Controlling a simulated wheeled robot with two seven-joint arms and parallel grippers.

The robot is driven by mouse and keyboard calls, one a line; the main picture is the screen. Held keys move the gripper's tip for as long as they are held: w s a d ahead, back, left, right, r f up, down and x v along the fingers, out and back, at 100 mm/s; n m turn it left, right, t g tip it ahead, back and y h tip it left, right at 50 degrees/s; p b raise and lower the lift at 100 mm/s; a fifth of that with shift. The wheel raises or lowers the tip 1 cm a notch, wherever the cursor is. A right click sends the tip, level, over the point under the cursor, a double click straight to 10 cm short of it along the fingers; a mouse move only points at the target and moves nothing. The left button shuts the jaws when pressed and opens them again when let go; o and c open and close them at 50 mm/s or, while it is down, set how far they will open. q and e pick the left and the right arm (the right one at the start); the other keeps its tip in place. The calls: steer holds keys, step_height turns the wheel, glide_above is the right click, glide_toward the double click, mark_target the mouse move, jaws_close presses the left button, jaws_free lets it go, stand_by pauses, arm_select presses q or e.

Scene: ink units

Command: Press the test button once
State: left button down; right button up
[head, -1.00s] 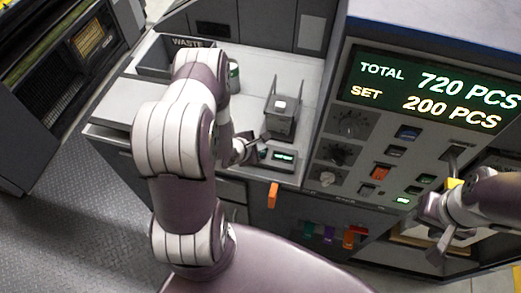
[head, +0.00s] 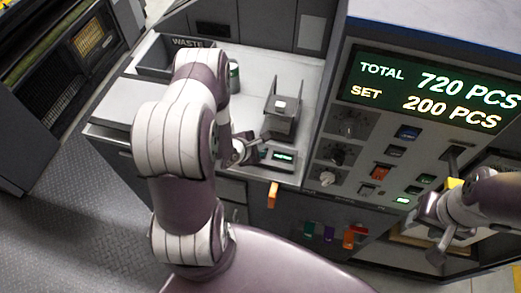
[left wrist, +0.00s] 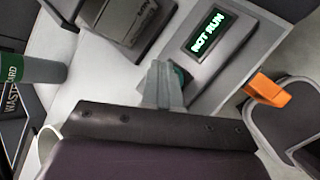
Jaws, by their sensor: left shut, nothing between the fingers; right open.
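A small grey tester (head: 284,165) with a lit green display stands on the counter, in front of a dark grey upright holder. In the left wrist view its display (left wrist: 207,33) reads "NOT RUN". A round green button (left wrist: 181,76) sits beside the display, partly hidden by my fingers. My left gripper (head: 256,141) is shut and empty at the tester's left side. In the left wrist view its fingertips (left wrist: 160,68) are over or right beside the button; I cannot tell whether they touch it. My right gripper (head: 436,228) is open, in front of the panel at the right.
The grey holder (head: 281,118) rises just behind the tester. An orange tab (head: 273,195) sticks out at the counter's front edge. A panel with knobs, buttons and a large display (head: 430,95) stands right.

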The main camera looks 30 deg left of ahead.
arm_select(q)
steer(key=shift+f, duration=0.1)
steer(key=shift+f, duration=0.3)
steer(key=shift+f+b, duration=0.5)
steer(key=shift+b, duration=0.1)
stand_by(0.4)
steer(key=shift+r, duration=0.1)
steer(key=shift+r+p, duration=0.8)
steer(key=shift+p, duration=0.15)
step_height(320, 180, up, 5)
steer(key=p, duration=0.5)
steer(key=shift+r, duration=0.15)
